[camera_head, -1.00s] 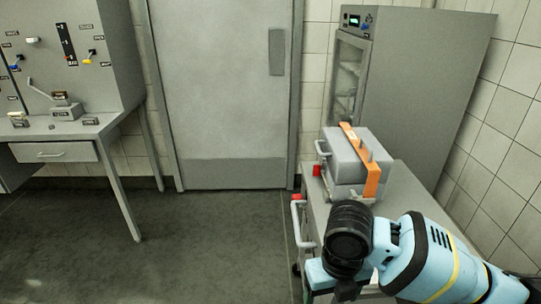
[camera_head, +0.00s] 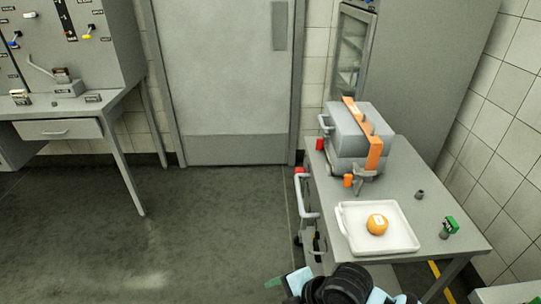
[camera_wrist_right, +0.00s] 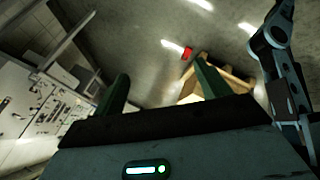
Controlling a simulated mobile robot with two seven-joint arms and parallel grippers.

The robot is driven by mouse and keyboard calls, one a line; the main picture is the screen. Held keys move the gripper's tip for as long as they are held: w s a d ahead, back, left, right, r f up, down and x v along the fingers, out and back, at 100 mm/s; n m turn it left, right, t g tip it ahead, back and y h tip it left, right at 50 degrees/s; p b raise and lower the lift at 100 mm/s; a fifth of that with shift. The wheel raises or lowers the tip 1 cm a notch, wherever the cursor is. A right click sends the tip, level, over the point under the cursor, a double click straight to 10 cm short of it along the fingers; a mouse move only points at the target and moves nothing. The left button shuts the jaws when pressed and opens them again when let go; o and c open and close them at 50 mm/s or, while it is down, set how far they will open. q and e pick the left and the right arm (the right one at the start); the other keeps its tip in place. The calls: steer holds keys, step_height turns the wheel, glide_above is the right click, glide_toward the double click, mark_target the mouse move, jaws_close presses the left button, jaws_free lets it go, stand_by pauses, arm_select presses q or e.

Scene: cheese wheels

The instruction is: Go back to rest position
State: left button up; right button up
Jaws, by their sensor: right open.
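My right gripper (camera_wrist_right: 162,88) is open in the right wrist view, its two green fingers apart with nothing between them. In the head view, part of my right arm (camera_head: 345,285) shows at the bottom edge, in front of the cart, with a bit of green at its left. A small orange cheese wheel (camera_head: 377,224) with a pale label lies on a white tray (camera_head: 405,240) on the cart. The arm is apart from it. My left gripper does not show in the head view.
The grey cart (camera_head: 400,185) also bears a grey machine with an orange band (camera_head: 355,137), a small dark piece (camera_head: 419,195) and a green-topped item (camera_head: 448,227). A grey bench (camera_head: 60,128) stands at left, a closed door (camera_head: 225,80) behind. The floor (camera_head: 190,235) between is clear.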

steer(key=s+d+f+m+t+h, duration=0.2)
steer(key=s+d+f+m+t, duration=0.1)
steer(key=s+d+f+m, duration=0.4)
steer(key=s+d+f+m+t+h, duration=0.3)
steer(key=s+d+f+m, duration=0.4)
steer(key=m, duration=0.8)
steer(key=s+d, duration=0.3)
steer(key=s, duration=0.2)
steer(key=shift+s+d, duration=0.25)
steer(key=shift+d, duration=0.15)
